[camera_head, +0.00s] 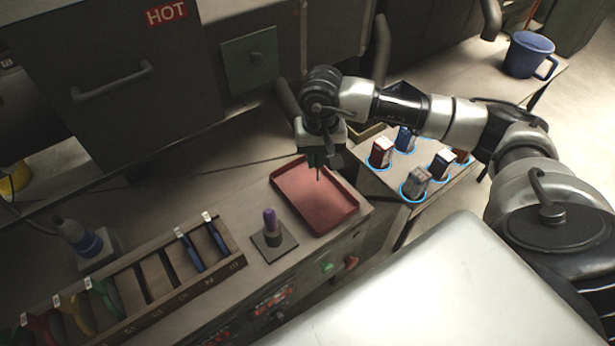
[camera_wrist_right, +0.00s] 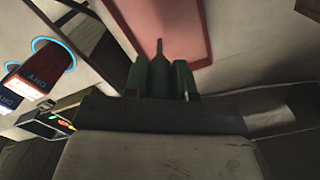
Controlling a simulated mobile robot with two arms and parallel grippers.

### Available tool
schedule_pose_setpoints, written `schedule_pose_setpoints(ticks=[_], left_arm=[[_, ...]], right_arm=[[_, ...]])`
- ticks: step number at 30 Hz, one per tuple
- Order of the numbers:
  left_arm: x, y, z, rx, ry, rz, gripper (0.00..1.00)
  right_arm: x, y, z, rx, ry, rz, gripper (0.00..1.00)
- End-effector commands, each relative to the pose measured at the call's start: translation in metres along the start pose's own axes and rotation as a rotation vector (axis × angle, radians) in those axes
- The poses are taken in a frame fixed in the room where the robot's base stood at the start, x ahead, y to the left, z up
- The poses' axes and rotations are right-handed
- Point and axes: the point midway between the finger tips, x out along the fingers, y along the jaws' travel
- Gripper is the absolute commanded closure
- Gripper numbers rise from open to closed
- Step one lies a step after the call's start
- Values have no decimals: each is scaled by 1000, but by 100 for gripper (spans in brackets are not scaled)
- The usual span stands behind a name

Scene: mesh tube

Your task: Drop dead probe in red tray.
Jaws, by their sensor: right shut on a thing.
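The red tray (camera_head: 330,208) lies on the bench, empty as far as I can see. My right gripper (camera_head: 318,160) is above the tray's upper left part, pointing down. In the right wrist view, my right gripper (camera_wrist_right: 160,80) is shut on a dark probe (camera_wrist_right: 159,68) with a thin tip. The tip points toward the red tray (camera_wrist_right: 170,22), and the probe appears to be held above it. My left gripper is not in view.
A slotted rack (camera_head: 165,290) holds coloured tools. Several boxes ringed in blue, including a red one (camera_head: 381,152), stand on the side table. A blue mug (camera_head: 528,55) is farther back.

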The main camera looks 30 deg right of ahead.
Motion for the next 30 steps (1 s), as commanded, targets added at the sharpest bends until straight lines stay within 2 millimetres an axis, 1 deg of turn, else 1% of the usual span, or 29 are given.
schedule_pose_setpoints(ticks=[7, 11, 14, 17, 21, 26, 27, 30], left_arm=[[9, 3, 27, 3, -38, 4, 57], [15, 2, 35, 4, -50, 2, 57], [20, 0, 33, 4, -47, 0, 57], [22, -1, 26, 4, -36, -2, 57], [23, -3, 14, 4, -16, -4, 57], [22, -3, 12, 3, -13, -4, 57], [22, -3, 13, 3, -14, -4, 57], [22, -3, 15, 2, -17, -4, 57]], right_arm=[[23, 0, 1, -1, -2, 0, 100], [39, 0, 0, -1, -2, 1, 100], [50, 0, 0, -1, -2, 0, 100], [57, 0, 1, -1, -2, 1, 100], [59, 0, 0, -1, 0, 0, 100], [58, 0, 0, -1, 0, 0, 100], [58, 0, 0, -1, 0, 0, 68], [58, 0, 0, -1, 0, 0, 53]])
